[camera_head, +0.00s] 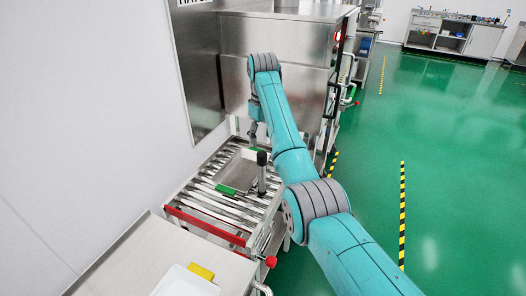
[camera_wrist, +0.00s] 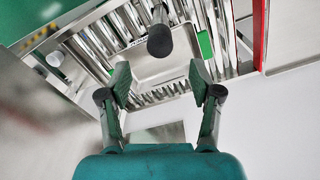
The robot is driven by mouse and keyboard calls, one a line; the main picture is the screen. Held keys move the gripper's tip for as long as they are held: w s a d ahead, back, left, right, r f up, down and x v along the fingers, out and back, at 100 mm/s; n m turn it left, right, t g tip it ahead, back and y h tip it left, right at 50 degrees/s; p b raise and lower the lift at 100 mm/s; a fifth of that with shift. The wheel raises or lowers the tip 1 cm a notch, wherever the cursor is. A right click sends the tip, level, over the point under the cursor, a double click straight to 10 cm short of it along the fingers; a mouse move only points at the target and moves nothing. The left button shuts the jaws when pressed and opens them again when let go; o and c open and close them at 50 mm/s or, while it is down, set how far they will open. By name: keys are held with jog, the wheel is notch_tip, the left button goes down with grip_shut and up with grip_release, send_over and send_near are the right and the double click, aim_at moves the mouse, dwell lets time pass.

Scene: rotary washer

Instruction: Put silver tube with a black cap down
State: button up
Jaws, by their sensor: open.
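The silver tube (camera_head: 262,181) with a black cap (camera_head: 262,158) stands roughly upright at the right side of a metal tray (camera_head: 237,171) on the roller rack. Whether its base is in the tray or on the rollers is unclear. In the wrist view its black cap (camera_wrist: 159,41) faces the camera, and part of the silver body (camera_wrist: 160,14) shows behind it. My gripper (camera_wrist: 160,80) is open and empty, with the cap apart from and beyond its fingertips. In the head view my gripper (camera_head: 256,128) hangs behind the tube, partly hidden by my arm.
The roller rack (camera_head: 215,207) has a red front bar (camera_head: 205,226) and red-knobbed handles. A steel washer cabinet (camera_head: 285,62) stands behind it. A white bin (camera_head: 185,282) and yellow item (camera_head: 201,271) are on the near table. Green floor (camera_head: 455,190) is clear at right.

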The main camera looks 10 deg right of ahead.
aim_at(261, 163)
jog(key=shift+s+d+f+t+y, duration=0.25)
jog(key=shift+s+f+t+y, duration=0.1)
jog(key=shift+f+t, duration=0.25)
jog(key=shift+f, duration=0.15)
jog(key=shift+w+a+f, duration=0.1)
jog(key=shift+w+f, duration=0.1)
jog(key=shift+f, duration=1.5)
jog(key=shift+w+a+f, duration=0.15)
jog(key=shift+f, duration=1.6)
jog(key=shift+w+a+f, duration=0.1)
jog(key=shift+w+f, duration=0.1)
jog(key=shift+f, duration=1.5)
grip_shut()
